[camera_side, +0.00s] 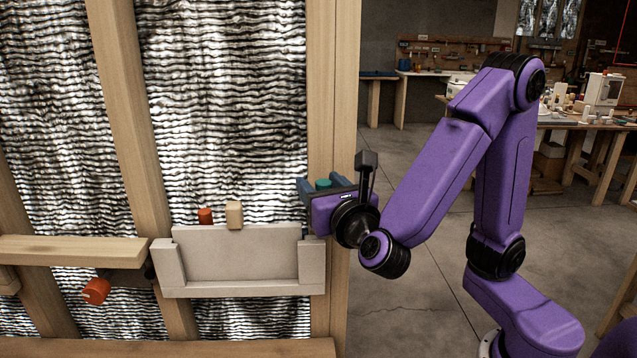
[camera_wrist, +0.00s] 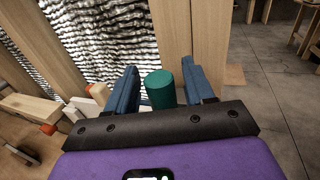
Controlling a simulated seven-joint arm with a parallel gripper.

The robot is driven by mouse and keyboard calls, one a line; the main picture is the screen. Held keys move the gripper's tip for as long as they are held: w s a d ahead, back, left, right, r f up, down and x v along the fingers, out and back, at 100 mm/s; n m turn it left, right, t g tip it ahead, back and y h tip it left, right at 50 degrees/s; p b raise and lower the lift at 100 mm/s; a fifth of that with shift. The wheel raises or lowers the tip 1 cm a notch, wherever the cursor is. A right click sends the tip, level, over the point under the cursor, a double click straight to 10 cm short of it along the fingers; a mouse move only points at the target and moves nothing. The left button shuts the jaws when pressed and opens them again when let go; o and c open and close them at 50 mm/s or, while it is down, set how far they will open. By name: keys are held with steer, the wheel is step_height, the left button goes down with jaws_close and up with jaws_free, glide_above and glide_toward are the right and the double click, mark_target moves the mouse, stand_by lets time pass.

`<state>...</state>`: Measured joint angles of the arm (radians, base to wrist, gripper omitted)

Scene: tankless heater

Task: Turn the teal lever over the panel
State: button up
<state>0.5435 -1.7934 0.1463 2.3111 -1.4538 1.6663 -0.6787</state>
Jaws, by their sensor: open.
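The teal lever (camera_wrist: 160,88) shows in the wrist view as a rounded cylinder standing between the two blue fingers of my gripper (camera_wrist: 161,85). The fingers are apart, with a gap visible on at least the right side of the lever. In the side view the teal lever (camera_side: 323,184) shows only as a small top, beside my gripper (camera_side: 306,190), at the right end of the grey panel (camera_side: 240,252). Its lower part is hidden by my gripper. The panel stands upright against the wall frame.
An orange-red knob (camera_side: 205,216) and a tan block (camera_side: 234,215) stick up at the panel's top edge. Another orange knob (camera_side: 96,290) hangs below a wooden shelf (camera_side: 72,251) at left. A wooden post (camera_side: 335,80) rises close behind my gripper. Open floor lies to the right.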

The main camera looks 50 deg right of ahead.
steer(key=shift+w+d, duration=0.35)
steer(key=shift+w, duration=0.3)
jaws_close()
